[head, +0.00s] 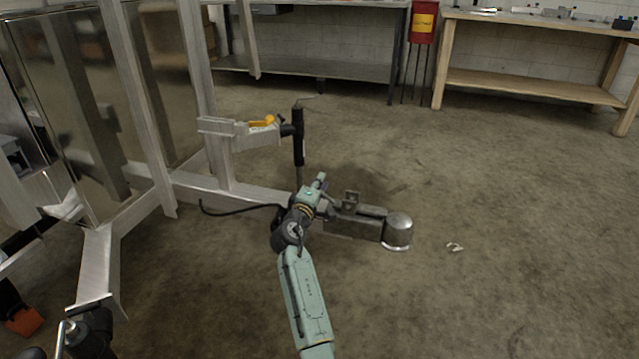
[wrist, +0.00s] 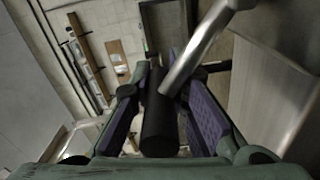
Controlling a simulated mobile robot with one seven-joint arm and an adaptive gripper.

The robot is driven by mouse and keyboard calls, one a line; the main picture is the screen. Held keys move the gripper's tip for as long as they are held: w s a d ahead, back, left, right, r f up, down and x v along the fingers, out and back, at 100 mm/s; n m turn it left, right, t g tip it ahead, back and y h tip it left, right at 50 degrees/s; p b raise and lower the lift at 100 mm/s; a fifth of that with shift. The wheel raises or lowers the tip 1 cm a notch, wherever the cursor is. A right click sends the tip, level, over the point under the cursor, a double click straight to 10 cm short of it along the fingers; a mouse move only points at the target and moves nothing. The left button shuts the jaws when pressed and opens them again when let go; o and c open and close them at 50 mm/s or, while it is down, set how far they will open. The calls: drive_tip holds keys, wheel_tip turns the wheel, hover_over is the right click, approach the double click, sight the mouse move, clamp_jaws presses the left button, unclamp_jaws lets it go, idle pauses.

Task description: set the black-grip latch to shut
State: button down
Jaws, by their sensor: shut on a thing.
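The latch's black cylindrical grip (wrist: 158,125) lies between the two purple-padded fingers of my gripper (wrist: 160,92) in the wrist view. My gripper is shut on it. A bare metal rod (wrist: 203,48) runs from beside the grip toward the top right. In the head view my gripper (head: 317,186) is low, just above the trailer's drawbar near the coupling, and it and my arm hide the grip. The coupling (head: 397,230) with its rounded metal end shows right of my gripper.
A black upright jack post (head: 298,138) with a crank stands just behind my gripper. The trailer frame (head: 170,110) fills the left. A black cable (head: 235,210) hangs by the drawbar.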

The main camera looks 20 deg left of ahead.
drive_tip(key=shift+s+f, duration=0.15)
drive_tip(key=shift+f, duration=0.3)
drive_tip(key=c, duration=1.6)
unclamp_jaws()
drive_tip(key=shift+o, duration=0.3)
drive_tip(key=shift+r, duration=0.15)
drive_tip(key=s, duration=0.7)
drive_tip(key=shift+s, duration=0.25)
